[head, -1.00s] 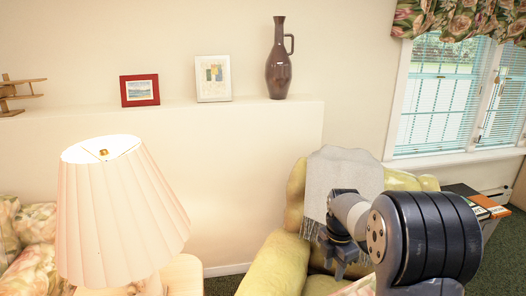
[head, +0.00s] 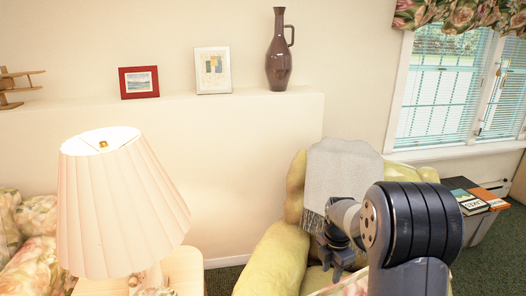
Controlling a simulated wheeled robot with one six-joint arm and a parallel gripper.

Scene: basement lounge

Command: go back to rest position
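My gripper (head: 338,262) shows at the lower middle right of the head view, in front of the yellow-green armchair (head: 272,262). It points away from me and downward, and my own arm hides part of it. It is small and dark here, and I cannot tell how far apart its fingers are. I see nothing clearly held in it.
A lamp with a pleated shade (head: 115,210) stands on a side table (head: 186,268) at left. A floral sofa (head: 30,235) is at far left. A grey throw (head: 340,180) hangs over the armchair. Books (head: 470,203) lie at right. Green carpet (head: 500,255) is open at lower right.

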